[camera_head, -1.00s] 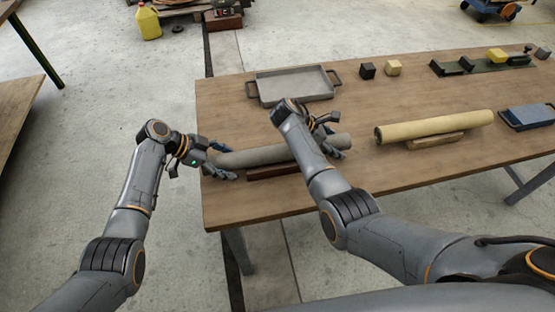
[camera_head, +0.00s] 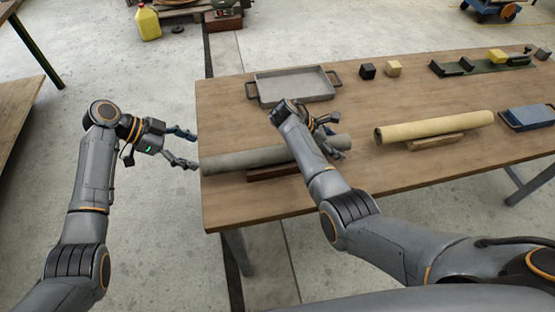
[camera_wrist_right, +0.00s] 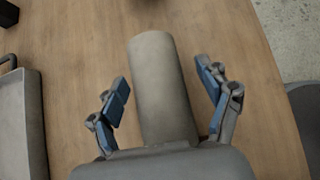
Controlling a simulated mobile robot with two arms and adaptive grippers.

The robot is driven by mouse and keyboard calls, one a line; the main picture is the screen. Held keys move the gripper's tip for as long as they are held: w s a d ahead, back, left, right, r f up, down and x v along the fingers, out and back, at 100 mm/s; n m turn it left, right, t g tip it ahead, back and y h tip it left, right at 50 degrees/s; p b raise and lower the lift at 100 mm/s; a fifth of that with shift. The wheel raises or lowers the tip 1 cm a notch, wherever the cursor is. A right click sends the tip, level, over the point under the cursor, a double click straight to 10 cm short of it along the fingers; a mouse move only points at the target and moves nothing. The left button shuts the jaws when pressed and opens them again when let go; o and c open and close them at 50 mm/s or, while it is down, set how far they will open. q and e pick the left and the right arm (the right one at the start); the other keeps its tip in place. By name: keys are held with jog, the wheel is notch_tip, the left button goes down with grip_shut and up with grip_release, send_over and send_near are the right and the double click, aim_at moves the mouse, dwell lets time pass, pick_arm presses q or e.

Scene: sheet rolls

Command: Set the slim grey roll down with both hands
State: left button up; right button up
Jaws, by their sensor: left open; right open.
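The slim grey roll (camera_head: 236,159) lies on the near left part of the table, across a dark red-brown wooden rest (camera_head: 272,172). My left gripper (camera_head: 194,148) is open and empty, just off the roll's left end and apart from it. My right gripper (camera_head: 338,138) is open near the roll's right end, and my forearm hides part of the roll in the head view. In the right wrist view the roll (camera_wrist_right: 160,85) stands between the two open fingers (camera_wrist_right: 165,92), with a gap on each side.
A grey tray (camera_head: 292,88) lies behind the roll. A yellowish roll (camera_head: 434,126) rests on a wooden support to the right. The table's front strip is clear.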

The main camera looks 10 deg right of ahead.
jog(key=v, duration=1.2)
jog(key=shift+a, duration=0.1)
